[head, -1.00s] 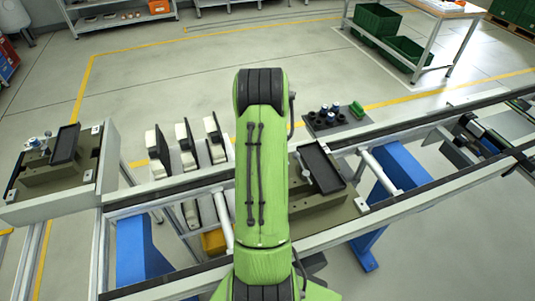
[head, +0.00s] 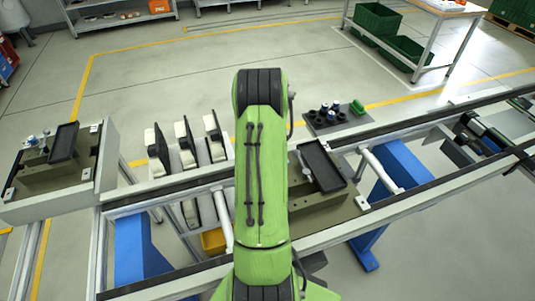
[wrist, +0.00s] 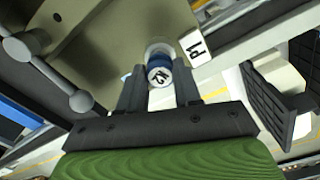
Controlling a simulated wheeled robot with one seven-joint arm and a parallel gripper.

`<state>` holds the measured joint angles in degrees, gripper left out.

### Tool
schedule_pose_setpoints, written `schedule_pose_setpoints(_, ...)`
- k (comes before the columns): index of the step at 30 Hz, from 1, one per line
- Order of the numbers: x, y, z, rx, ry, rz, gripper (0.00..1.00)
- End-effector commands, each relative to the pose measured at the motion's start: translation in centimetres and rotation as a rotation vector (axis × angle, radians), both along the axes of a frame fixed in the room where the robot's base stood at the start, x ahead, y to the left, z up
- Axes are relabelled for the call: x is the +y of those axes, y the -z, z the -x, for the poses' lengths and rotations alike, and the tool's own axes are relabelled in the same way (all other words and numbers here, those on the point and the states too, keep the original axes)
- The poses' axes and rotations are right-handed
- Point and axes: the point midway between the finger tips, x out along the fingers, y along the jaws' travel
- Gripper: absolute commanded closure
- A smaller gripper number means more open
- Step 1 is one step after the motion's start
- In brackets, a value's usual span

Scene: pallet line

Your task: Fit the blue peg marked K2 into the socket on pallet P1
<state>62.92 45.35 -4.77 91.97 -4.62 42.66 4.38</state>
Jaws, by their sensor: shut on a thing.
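The blue peg marked K2 (wrist: 158,62) sits between the fingers of my gripper (wrist: 159,88) in the wrist view, its white marked end facing the camera. The gripper is shut on it. A pale round ring, seemingly the socket (wrist: 158,46), shows just beyond the peg. I cannot tell how deep the peg is in it. The white P1 label (wrist: 195,48) is right beside the ring on the olive pallet (wrist: 115,30). In the head view my green arm hides the gripper and peg; it also covers part of an olive pallet (head: 345,212) on the line.
A handle with ball ends (wrist: 50,68) stands left of my gripper in the wrist view. A black tray (head: 322,165) lies on the middle pallet. Another pallet (head: 75,185) is at the left. A dark board with several pegs (head: 338,120) stands behind the rail.

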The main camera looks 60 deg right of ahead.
Motion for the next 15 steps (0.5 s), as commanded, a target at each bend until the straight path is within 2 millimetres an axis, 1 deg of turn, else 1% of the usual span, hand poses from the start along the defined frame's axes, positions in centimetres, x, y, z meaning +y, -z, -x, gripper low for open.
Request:
schedule_pose_setpoints(8,-0.01,-0.06,0.0,0.0,0.0,0.0,0.98)
schedule_pose_setpoints(15,-0.01,0.46,0.0,0.0,0.0,0.0,0.98)
